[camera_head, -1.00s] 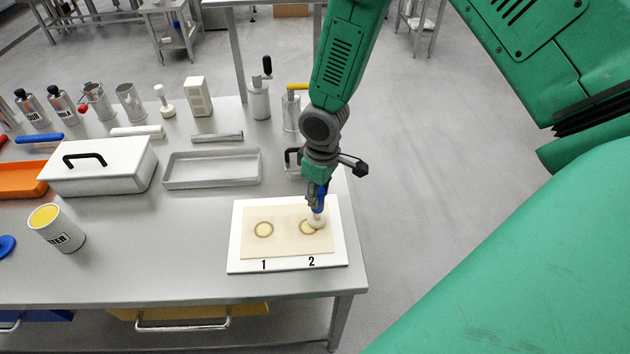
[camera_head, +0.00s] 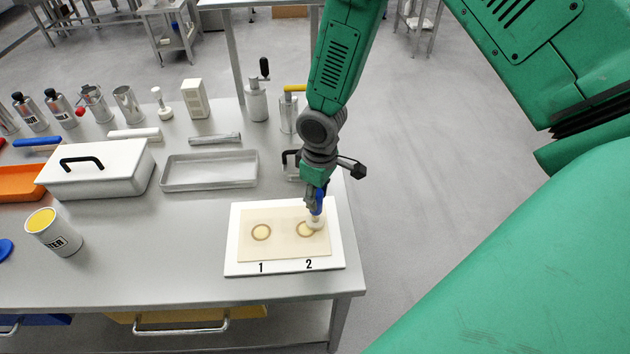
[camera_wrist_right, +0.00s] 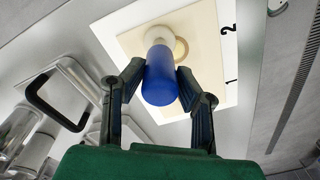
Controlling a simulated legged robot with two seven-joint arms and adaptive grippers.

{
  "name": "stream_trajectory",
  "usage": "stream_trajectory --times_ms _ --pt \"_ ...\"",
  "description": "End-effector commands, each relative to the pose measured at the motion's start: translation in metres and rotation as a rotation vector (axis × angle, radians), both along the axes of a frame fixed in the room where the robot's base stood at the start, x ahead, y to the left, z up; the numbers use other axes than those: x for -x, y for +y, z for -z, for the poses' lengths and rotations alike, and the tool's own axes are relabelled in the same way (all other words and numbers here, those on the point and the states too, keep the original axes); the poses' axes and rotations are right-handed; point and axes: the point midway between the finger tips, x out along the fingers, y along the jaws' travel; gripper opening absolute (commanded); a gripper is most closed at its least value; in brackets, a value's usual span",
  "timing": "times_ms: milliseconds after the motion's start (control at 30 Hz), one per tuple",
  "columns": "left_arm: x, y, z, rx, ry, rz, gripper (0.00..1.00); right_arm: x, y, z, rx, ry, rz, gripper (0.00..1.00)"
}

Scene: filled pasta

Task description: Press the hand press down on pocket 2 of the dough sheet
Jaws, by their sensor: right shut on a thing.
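My right gripper (camera_head: 317,197) is shut on the blue handle of the hand press (camera_wrist_right: 160,85). The white round head of the press (camera_head: 317,222) points down at the right upper side of pocket 2 (camera_head: 304,229) and hides part of it. I cannot tell whether the head touches the dough. In the right wrist view, part of pocket 2 (camera_wrist_right: 181,48) shows beside the press. The pale dough sheet (camera_head: 283,249) lies on a white board (camera_head: 285,268) marked 1 and 2. Pocket 1 (camera_head: 261,232) is uncovered. My left gripper is not in view.
The board is near the right front corner of the steel table (camera_head: 160,270). A white lidded box (camera_head: 95,180) and a labelled can (camera_head: 54,235) stand left.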

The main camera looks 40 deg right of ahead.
Motion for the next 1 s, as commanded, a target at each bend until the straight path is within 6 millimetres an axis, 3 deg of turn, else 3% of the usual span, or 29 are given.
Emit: stream_trajectory --times_ms 233,1000 --pt "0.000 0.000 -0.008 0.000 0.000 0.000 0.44 0.000 0.000 -0.008 0.001 0.000 0.000 0.00" --pt "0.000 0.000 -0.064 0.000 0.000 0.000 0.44 0.000 0.000 -0.070 0.001 0.001 0.001 0.00"
